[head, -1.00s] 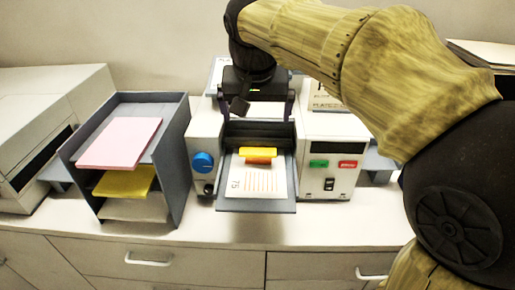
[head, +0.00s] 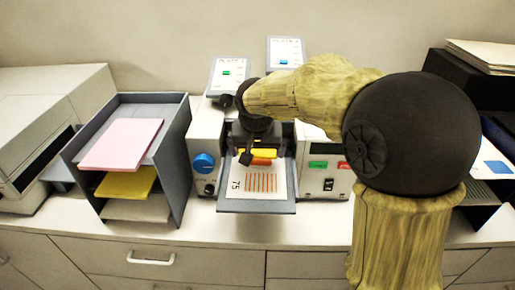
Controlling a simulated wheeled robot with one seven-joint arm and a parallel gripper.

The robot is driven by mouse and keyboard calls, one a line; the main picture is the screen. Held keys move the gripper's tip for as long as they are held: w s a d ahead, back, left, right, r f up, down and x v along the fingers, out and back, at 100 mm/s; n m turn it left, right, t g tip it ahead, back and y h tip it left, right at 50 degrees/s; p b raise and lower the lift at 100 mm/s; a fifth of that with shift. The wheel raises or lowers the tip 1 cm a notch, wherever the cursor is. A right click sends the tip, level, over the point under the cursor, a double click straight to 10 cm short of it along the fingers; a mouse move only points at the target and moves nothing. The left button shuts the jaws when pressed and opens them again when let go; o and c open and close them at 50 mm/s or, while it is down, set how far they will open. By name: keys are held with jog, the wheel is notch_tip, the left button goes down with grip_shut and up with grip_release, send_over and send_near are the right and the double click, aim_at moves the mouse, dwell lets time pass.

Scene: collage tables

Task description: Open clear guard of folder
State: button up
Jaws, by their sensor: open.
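The folder (head: 207,145) is a pale machine with a blue knob (head: 204,163) on its left side and green and red buttons on its right panel. Its grey front tray (head: 256,206) holds a white sheet with orange stripes. A yellow piece (head: 268,153) with an orange part below it sits at the back of the tray. I cannot make out the clear guard; my arm covers the machine's middle. My gripper (head: 262,144) is open, pointing down over the back of the tray, close to the yellow piece. Its fingertips are mostly hidden, and contact cannot be told.
A grey paper rack (head: 180,165) with pink, yellow and pale sheets stands left of the folder. A large pale machine (head: 45,130) is at far left. Two sign cards (head: 228,75) stand behind. Dark trays (head: 480,190) are at right. Counter in front is clear.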

jog(key=c, duration=1.1)
jog(key=shift+r+p, duration=0.2)
jog(key=shift+p, duration=0.2)
